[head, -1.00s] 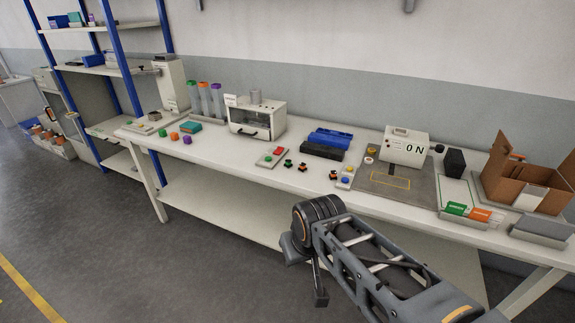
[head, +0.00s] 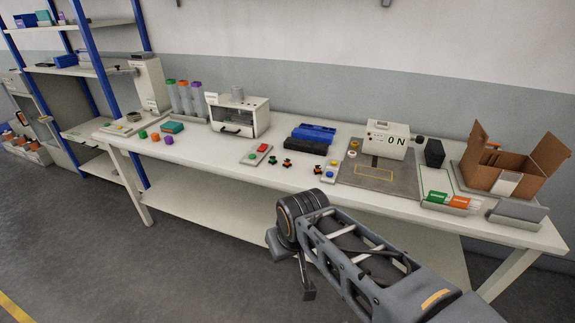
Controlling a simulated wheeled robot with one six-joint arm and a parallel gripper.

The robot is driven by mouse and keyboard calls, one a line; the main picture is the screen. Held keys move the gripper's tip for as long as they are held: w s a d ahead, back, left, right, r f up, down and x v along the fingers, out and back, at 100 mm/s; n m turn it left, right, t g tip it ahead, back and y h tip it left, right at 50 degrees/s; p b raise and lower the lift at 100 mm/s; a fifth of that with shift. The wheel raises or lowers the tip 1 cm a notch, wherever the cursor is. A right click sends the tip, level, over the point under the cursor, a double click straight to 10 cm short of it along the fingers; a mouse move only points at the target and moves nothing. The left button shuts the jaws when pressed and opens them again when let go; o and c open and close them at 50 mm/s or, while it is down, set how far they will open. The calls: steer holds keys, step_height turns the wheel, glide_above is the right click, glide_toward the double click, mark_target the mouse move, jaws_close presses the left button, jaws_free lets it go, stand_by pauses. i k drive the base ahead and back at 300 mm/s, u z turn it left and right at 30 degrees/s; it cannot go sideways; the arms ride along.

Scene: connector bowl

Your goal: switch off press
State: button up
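Two machines on the white bench could be the press; I cannot tell which. One is a white box with a dark window and a cylinder on top (head: 240,117), left of centre. A small panel with red and green buttons (head: 257,154) lies in front of its right side. The other is a white unit marked "ON" (head: 387,139), on a grey base plate right of centre, with a small panel with yellow and blue buttons (head: 329,171) at its left. My gripper (head: 308,290) seems to hang below my dark wrist joint, in front of the bench; its fingers are unclear.
Blue and black trays (head: 313,134) and small dark connectors (head: 288,163) lie between the machines. An open cardboard box (head: 520,165) stands at the right end of the white bench (head: 215,168). A blue-posted shelf (head: 92,70) stands at left. The floor (head: 90,240) in front is clear.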

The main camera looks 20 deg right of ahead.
mark_target(264, 146)
steer(key=u, duration=0.1)
steer(key=i, duration=1.75)
